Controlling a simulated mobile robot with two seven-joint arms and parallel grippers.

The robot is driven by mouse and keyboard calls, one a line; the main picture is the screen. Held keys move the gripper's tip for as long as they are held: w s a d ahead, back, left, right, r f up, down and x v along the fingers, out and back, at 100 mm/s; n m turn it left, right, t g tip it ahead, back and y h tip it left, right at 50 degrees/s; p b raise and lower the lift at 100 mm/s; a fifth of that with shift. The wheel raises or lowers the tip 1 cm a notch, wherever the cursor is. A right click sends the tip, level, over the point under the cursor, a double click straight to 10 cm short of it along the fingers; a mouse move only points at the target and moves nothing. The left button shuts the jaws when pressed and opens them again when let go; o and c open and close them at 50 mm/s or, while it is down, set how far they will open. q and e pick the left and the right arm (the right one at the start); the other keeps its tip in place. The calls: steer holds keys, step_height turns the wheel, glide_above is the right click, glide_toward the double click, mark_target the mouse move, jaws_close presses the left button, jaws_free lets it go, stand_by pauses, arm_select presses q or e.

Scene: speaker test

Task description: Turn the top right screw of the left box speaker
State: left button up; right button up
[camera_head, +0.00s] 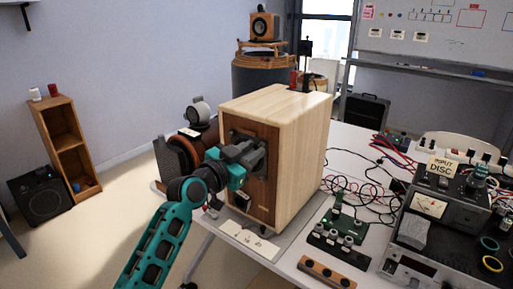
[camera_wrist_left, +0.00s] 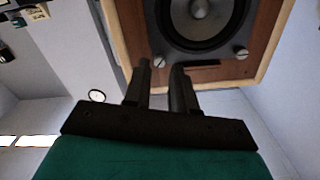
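The box speaker (camera_head: 301,136) is a pale wooden box with a brown front, standing upright on the table. Its front faces left, and my left gripper (camera_head: 256,155) is in front of it, hiding most of the driver. In the left wrist view, the dark round driver (camera_wrist_left: 200,22) shows on the brown front panel, with one light screw (camera_wrist_left: 159,62) and another screw (camera_wrist_left: 242,54) beside its rim. My left gripper (camera_wrist_left: 160,68) has its two black fingers apart, with the first screw showing between the tips. I cannot tell whether they touch it. My right gripper is not in view.
The table (camera_head: 346,139) carries a green circuit board (camera_head: 343,222), loose cables and dark meter equipment (camera_head: 430,208) at the right. A paper sheet (camera_head: 248,239) lies before the speaker. A brown round-fronted unit (camera_head: 172,158) stands behind my arm. Open floor lies at the left.

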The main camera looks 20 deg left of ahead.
mark_target(263, 144)
arm_select(q)
steer(key=shift+x, duration=1.25)
jaws_close()
